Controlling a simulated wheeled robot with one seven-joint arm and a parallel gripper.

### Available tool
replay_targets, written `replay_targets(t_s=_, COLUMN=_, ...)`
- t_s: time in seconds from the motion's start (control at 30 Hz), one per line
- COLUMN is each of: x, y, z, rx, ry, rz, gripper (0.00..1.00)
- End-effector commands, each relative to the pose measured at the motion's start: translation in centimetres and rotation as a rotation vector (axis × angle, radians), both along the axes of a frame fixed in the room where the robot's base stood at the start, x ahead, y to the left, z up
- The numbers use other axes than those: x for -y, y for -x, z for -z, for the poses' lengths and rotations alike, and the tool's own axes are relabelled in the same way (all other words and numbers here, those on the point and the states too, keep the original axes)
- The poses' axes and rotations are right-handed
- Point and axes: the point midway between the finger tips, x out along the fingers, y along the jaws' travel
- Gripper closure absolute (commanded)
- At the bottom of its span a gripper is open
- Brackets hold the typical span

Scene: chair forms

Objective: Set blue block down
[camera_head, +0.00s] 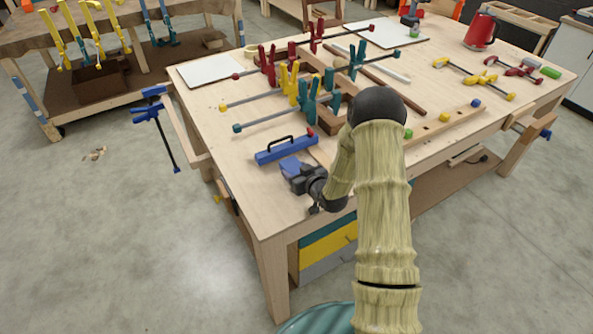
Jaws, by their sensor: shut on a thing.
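My gripper (294,174) is dark and low over the near left part of the workbench top. It is shut on a blue block (291,164), of which a flat blue face shows by the fingers. The rest of the block is hidden by the gripper. I cannot tell whether the block touches the bench top (245,190) or is held just above it.
A long blue tool with a black handle (283,149) lies just behind my gripper. Glued wood pieces with red, yellow and teal clamps (308,98) fill the middle. A wooden strip with small coloured pieces (460,116) lies right. The near left bench corner is clear.

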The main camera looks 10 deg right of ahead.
Motion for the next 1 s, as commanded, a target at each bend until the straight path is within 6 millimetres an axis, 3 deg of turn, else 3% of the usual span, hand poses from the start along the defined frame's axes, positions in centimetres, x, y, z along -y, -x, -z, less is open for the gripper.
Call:
replay_targets(t_s=0.67, x=-0.4, y=0.3, z=1.8, rx=-0.013, ry=-0.004, rz=-0.006, gripper=0.71)
replay_targets(t_s=0.7, x=-0.4, y=0.3, z=1.8, rx=-0.015, ry=-0.004, rz=-0.005, gripper=0.38)
replay_targets(t_s=0.77, x=-0.4, y=0.4, z=1.9, rx=-0.016, ry=-0.004, rz=-0.006, gripper=0.26)
replay_targets(t_s=0.8, x=-0.4, y=0.4, z=1.9, rx=-0.017, ry=-0.004, rz=-0.006, gripper=0.22)
replay_targets(t_s=1.0, x=-0.4, y=0.4, z=2.0, rx=-0.019, ry=-0.003, rz=-0.006, gripper=0.22)
